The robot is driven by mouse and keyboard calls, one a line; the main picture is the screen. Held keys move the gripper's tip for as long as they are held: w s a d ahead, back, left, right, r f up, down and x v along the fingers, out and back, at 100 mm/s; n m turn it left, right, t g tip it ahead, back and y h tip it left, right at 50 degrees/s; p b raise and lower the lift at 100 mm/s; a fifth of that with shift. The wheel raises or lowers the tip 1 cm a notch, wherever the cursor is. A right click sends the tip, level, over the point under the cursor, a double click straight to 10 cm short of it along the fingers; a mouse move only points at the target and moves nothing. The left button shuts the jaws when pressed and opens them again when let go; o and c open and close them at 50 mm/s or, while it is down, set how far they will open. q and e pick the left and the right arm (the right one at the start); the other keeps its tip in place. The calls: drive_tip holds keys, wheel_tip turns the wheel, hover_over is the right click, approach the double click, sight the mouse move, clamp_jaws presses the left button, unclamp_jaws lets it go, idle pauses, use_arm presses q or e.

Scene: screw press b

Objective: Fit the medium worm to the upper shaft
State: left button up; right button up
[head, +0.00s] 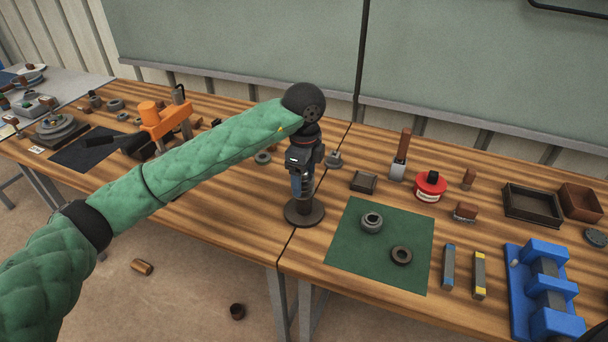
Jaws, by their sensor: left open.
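My left arm, in a green quilted sleeve, reaches across the table from the left. Its gripper (302,192) points down, open, around the upright piece on a round dark stand (304,213). That piece looks ribbed or spiral, but the fingers hide most of it; I cannot tell whether they touch it. I cannot tell for sure which piece is the medium worm. A blue machine body (545,292) with grey parts stands at the lower right; I cannot make out an upper shaft. My right gripper is not seen.
A green mat (345,250) holds a grey ring-shaped part (371,223) and a dark ring (401,255). Two small bars (449,265) lie right of it. A red tin (430,186), brush (400,158) and dark tray (531,206) stand behind. An orange press (152,117) is at left.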

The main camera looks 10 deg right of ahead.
use_arm(q)
wheel_tip(320, 180, up, 7)
drive_tip(key=shift+f+b, duration=0.15)
drive_tip(key=shift+b, duration=0.8)
drive_tip(key=shift+r, duration=0.55)
